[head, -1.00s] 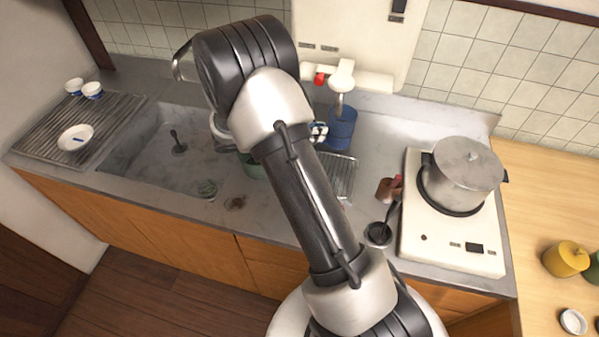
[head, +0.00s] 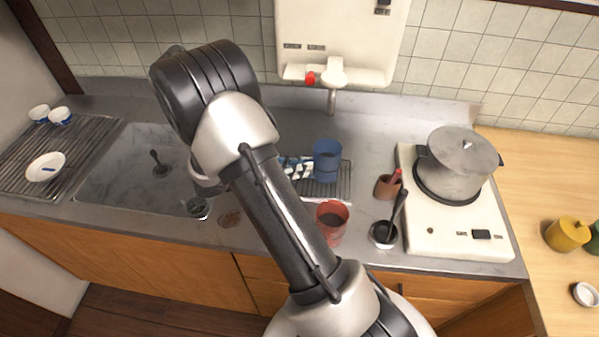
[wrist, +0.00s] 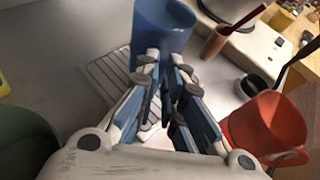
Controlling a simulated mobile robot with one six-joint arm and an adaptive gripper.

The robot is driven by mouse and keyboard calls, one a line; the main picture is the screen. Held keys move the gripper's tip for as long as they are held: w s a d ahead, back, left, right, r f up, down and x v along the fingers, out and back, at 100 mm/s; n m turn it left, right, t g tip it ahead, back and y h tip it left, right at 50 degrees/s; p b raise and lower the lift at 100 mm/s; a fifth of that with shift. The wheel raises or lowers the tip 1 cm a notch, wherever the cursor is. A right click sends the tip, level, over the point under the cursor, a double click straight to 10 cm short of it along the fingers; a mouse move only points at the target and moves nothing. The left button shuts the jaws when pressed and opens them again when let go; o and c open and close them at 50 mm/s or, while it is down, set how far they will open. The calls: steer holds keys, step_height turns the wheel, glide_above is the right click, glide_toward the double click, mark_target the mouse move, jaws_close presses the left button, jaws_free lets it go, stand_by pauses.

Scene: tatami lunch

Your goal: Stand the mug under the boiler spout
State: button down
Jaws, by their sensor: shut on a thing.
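The blue mug (head: 327,160) is upright at my gripper's fingertips, over the wire rack. It also shows at the top of the wrist view (wrist: 165,25). My gripper (head: 298,167) reaches it from the left and is shut on it, seemingly by its handle, which the fingers (wrist: 165,85) hide. I cannot tell whether the mug touches the rack. The white boiler (head: 335,45) hangs on the wall, with its metal spout (head: 332,102) pointing down behind the mug. The mug is in front of the spout, not directly below it in the picture.
A wire rack (head: 335,188) lies under the mug. A red mug (head: 331,222) stands in front, and a green vessel (wrist: 25,145) is beside my gripper. A brown cup (head: 387,188), black ladle (head: 397,215) and stove with pot (head: 458,172) are right. The sink (head: 125,175) is left.

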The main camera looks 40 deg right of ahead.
steer(key=shift+f, duration=0.4)
steer(key=shift+f, duration=0.2)
steer(key=c, duration=1.7)
jaws_free()
